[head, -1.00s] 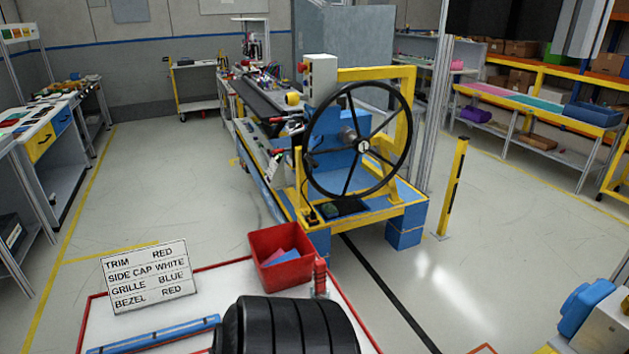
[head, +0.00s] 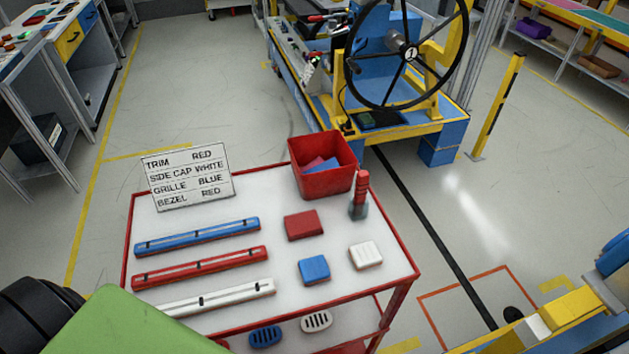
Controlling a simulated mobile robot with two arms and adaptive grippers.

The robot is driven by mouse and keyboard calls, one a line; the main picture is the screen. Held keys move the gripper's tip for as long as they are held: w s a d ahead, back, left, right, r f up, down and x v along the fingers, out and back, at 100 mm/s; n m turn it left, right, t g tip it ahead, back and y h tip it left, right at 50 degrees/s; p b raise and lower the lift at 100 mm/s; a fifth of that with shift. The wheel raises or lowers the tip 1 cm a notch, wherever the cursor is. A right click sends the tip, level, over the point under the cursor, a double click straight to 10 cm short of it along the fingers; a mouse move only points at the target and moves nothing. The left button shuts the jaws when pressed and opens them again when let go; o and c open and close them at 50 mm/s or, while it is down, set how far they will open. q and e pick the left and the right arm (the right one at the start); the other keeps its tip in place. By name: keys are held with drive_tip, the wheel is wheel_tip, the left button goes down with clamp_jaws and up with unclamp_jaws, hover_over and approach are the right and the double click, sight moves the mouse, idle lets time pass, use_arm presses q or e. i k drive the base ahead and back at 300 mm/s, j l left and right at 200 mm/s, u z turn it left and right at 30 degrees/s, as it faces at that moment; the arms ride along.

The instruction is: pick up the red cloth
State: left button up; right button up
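A red bin (head: 322,176) stands at the back right of the white-topped cart. Neither gripper's fingers show in the head view.
The cart top (head: 190,222) also holds blue, red and white bars, a blue block (head: 314,270), a white block (head: 366,255), a red-topped bottle (head: 359,195) and a sign (head: 188,176). Grilles lie on the lower shelf. A steering-wheel stand (head: 410,60) is behind. A green surface covers the bottom left.

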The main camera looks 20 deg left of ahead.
sight(304, 224)
drive_tip(key=u, duration=0.85)
